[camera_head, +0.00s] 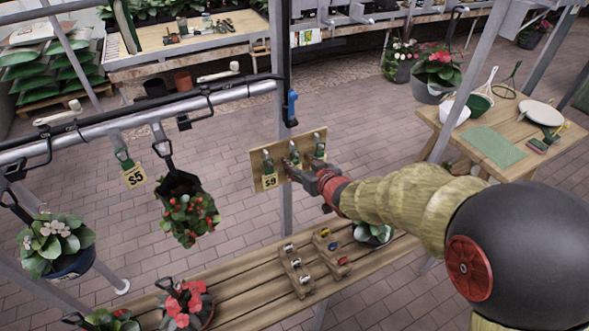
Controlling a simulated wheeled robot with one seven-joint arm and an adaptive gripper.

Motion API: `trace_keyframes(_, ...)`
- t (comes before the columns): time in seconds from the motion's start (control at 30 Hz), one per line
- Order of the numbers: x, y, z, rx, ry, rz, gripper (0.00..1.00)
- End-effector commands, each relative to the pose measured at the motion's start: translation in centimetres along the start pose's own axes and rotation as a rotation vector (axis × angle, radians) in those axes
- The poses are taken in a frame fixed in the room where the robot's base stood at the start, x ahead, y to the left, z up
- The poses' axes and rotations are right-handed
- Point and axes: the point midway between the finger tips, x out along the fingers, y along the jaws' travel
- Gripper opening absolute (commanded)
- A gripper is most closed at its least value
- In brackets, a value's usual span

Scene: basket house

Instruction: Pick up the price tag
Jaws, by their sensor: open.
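A small yellow price tag marked $9 (270,181) hangs at the lower left of a wooden board (258,158), below a green clip. A second yellow price tag, marked $5 (135,177), hangs from a green clip under the metal rail at left. My gripper (291,168) is open in front of the board, just right of the $9 tag. It points left, and no tag shows between its fingers. The fingers hide part of the board, and I cannot tell whether they touch it.
A metal rail (180,112) with hanging pots runs across the left. A wooden slatted bench (240,300) below holds flower pots and two small wooden racks (297,271). A vertical post (281,60) stands behind the board. A wooden table (480,185) is at right.

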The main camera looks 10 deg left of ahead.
Motion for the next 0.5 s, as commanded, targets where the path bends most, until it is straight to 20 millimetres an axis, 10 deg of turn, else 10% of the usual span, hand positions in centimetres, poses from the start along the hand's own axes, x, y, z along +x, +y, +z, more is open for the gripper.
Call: trace_keyframes(0.5,1.63,-0.01,-0.19,-0.001,0.002,0.0,0.4)
